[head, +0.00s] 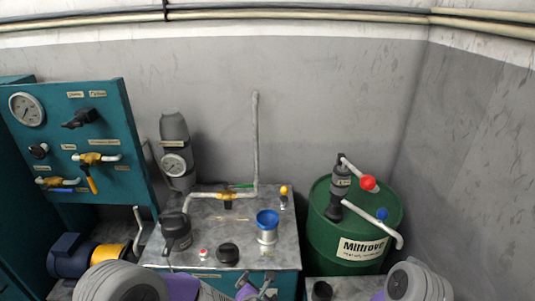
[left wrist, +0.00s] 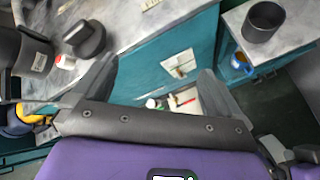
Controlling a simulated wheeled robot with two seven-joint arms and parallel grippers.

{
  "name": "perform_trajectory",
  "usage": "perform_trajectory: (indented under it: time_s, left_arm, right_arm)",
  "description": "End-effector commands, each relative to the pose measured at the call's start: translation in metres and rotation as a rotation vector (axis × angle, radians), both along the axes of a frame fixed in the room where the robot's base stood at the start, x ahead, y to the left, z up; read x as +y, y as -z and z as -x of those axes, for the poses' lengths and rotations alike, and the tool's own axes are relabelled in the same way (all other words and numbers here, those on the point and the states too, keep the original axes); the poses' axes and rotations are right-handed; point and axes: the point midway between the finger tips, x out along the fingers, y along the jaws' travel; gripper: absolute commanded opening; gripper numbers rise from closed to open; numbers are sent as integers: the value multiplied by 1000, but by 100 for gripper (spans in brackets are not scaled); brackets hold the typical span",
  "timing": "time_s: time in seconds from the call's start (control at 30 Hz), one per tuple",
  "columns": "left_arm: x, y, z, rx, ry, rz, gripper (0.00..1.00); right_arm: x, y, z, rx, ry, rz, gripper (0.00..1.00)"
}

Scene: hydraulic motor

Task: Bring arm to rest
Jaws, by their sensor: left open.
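My left gripper (head: 258,289) is at the bottom edge of the head view, in front of the metal-topped teal cabinet (head: 222,262). In the left wrist view its two grey fingers stand wide apart, so the gripper (left wrist: 157,70) is open with nothing between them. Beyond the fingers is the teal cabinet front (left wrist: 175,65) with a pale label plate. My left arm's grey ribbed link (head: 120,282) shows at the bottom left. My right arm's ribbed link (head: 415,282) shows at the bottom right, but its gripper is out of frame.
The cabinet top holds a blue-rimmed cup (head: 267,228), a black cap (head: 228,253), a dark grey jug (head: 176,233) and a red button (head: 203,254). A green drum (head: 345,247) with a pump stands right. A teal gauge panel (head: 75,130) stands left. A dark cup (left wrist: 265,21) sits on a lower top.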

Motion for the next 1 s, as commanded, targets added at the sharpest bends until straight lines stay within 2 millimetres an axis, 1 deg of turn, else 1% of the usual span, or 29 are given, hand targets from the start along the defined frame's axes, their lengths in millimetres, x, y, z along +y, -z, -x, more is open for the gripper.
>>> perform_trajectory:
  time_s: [0.03, 0.07, 0.17, 0.2, 0.27, 0.3, 0.37, 0.4, 0.47, 0.5, 0.57, 0.6, 0.7, 0.73, 0.83, 0.9, 1.0]
  left_arm:
    - [7, 17, 3, 32, 66, -71, 100]
    - [10, 26, 6, 48, 118, -119, 100]
    - [22, 63, 19, 114, 331, -293, 100]
    - [27, 78, 26, 140, 432, -363, 100]
    - [35, 101, 39, 174, 589, -461, 100]
    - [39, 116, 50, 193, 699, -519, 100]
    - [46, 136, 66, 215, 867, -597, 100]
    - [50, 149, 78, 223, 983, -643, 100]
    - [56, 167, 98, 227, 1158, -700, 100]
    - [59, 178, 112, 222, 1273, -730, 100]
    - [63, 191, 132, 202, 1438, -767, 100]
    - [66, 199, 145, 184, 1540, -783, 100]
    - [69, 212, 172, 123, 1750, -809, 100]
    - [69, 215, 179, 104, 1800, -814, 100]
    - [71, 221, 194, 53, 1915, -822, 100]
    - [71, 222, 200, 31, 1956, -827, 100]
    - [71, 223, 202, 20, 1975, -829, 100]
  right_arm:
    - [0, 0, 0, 0, 0, 0, 100]
    - [0, 0, 0, 0, 0, 0, 100]
    - [0, 0, 0, 0, 0, 0, 100]
    - [0, 0, 0, 0, 0, 0, 100]
    - [0, 0, 0, -1, 0, 0, 100]
    - [0, 0, 0, -1, 0, 0, 100]
    - [0, 0, 0, -1, 0, 0, 100]
    - [0, 0, 0, 0, 0, 0, 100]
    - [0, 0, 0, 0, 0, 0, 100]
    - [0, 0, 0, 0, 0, 0, 100]
    - [0, 0, 0, 0, 0, 0, 100]
    - [0, 0, 0, 0, 0, 0, 100]
    - [0, 0, 0, 0, 0, 0, 100]
    - [0, 0, 0, 0, 0, 0, 100]
    - [0, 0, 0, 0, 0, 0, 100]
    - [0, 0, 0, 0, 0, 0, 100]
    - [0, 0, 0, 0, 0, 0, 100]
